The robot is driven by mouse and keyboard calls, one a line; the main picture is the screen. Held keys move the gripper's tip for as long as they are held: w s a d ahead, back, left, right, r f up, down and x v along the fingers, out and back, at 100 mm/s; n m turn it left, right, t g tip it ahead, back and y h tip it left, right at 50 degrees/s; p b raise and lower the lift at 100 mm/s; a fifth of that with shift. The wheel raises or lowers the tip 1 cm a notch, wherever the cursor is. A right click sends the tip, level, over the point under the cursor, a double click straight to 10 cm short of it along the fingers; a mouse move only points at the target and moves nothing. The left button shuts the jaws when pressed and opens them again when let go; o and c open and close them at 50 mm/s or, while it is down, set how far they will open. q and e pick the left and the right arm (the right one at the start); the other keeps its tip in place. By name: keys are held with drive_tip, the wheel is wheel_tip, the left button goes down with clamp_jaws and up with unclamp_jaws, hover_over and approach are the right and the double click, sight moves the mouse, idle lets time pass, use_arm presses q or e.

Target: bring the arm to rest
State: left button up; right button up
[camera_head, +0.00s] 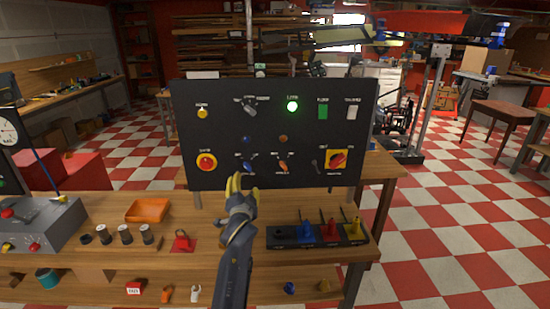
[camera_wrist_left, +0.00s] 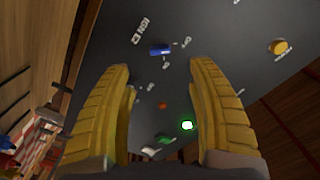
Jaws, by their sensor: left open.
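My left gripper (camera_head: 238,183) has yellow fingers and stands in front of the lower edge of a black control panel (camera_head: 220,128). In the left wrist view the two ribbed fingers (camera_wrist_left: 164,72) are spread wide with nothing between them, and the panel (camera_wrist_left: 135,60) lies beyond. My dark left arm reaches up from the bottom of the head view over the workbench (camera_head: 200,262). The panel carries knobs, buttons and a lit green lamp (camera_head: 292,106). I cannot tell how far the fingertips are from the panel face. My right gripper is not in view.
An orange tray (camera_head: 147,210), several dark cylinders (camera_head: 125,235) and a red padlock-like piece (camera_head: 182,241) are left of my arm. A black rack (camera_head: 275,243) with blue, red and yellow items is at right. A grey control box (camera_head: 45,222) stands far left.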

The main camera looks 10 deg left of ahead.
use_arm(q)
drive_tip(key=s+a+f+g, duration=0.3)
drive_tip(key=s+f, duration=0.6)
drive_tip(key=s, duration=0.2)
drive_tip(key=s+a+f+g, duration=0.2)
drive_tip(key=s+f, duration=0.7)
drive_tip(key=s, duration=0.1)
drive_tip(key=s+a+f+g, duration=0.1)
drive_tip(key=s+f+g, duration=0.2)
drive_tip(key=s, duration=1.1)
drive_tip(key=s+a+f+g, duration=0.2)
drive_tip(key=s+f, duration=0.1)
drive_tip(key=s, duration=1)
drive_tip(key=s+d+f+g+h, duration=0.1)
drive_tip(key=d+f+g, duration=0.15)
drive_tip(key=f, duration=1.25)
drive_tip(key=s+d+f+g+h, duration=0.1)
drive_tip(key=s+d+f, duration=0.15)
drive_tip(key=f, duration=1.25)
drive_tip(key=s+f+n+g+h, duration=0.2)
drive_tip(key=s+f+n, duration=0.1)
drive_tip(key=s+f, duration=1.8)
drive_tip(key=shift+s+d+f+g, duration=0.25)
drive_tip(key=shift+d+f+g, duration=0.1)
drive_tip(key=shift+d, duration=0.1)
